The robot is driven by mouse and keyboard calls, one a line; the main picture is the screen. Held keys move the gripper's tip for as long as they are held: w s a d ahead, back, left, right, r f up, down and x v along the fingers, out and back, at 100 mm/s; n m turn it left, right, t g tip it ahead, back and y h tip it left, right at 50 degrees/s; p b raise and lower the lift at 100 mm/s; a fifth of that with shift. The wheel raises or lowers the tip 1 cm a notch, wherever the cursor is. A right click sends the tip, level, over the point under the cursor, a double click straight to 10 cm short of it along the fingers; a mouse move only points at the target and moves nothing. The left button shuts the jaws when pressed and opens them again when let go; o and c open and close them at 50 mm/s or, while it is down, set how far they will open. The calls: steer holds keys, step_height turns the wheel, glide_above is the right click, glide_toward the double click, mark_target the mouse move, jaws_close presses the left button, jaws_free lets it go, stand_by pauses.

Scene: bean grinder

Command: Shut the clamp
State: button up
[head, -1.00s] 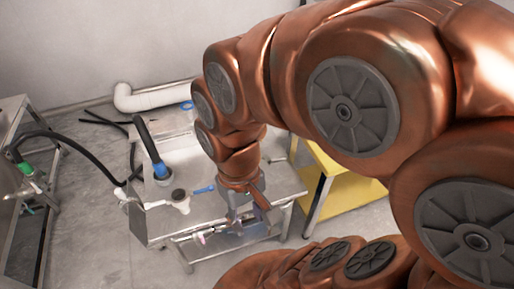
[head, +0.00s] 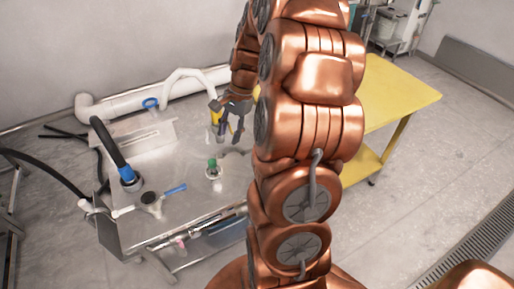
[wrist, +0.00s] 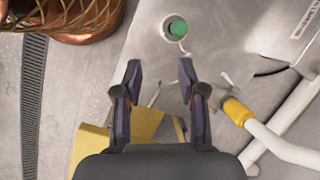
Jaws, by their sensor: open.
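My gripper (head: 230,130) is open and hangs over the far right part of the steel table (head: 205,200). In the wrist view my gripper (wrist: 159,90) shows two dark fingers spread apart with nothing held between them. A yellow fitting (wrist: 237,111) on the end of a white hose (wrist: 285,145) is just right of the right finger, with a small metal piece (wrist: 228,80) beside it. This may be the clamp; I cannot tell its state. In the head view the yellow fitting (head: 215,113) is next to my fingers, and my arm hides what lies behind it.
A green button (head: 212,164), a blue-handled valve (head: 172,190) and a black hose with a blue collar (head: 127,174) stand on the steel table. A white pipe (head: 190,76) runs behind. A yellow table (head: 395,98) stands to the right. Floor lies open at the lower right.

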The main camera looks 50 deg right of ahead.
mark_target(241, 150)
steer(key=s+d+f+m+t+b, duration=0.15)
steer(key=d+f+m, duration=0.55)
steer(key=d, duration=0.8)
steer(key=shift+n, duration=0.4)
steer(key=shift+w+p+x, duration=0.2)
steer(key=shift+p+x, duration=0.1)
steer(key=shift+x, duration=4.2)
steer(key=shift+c, duration=0.3)
jaws_close()
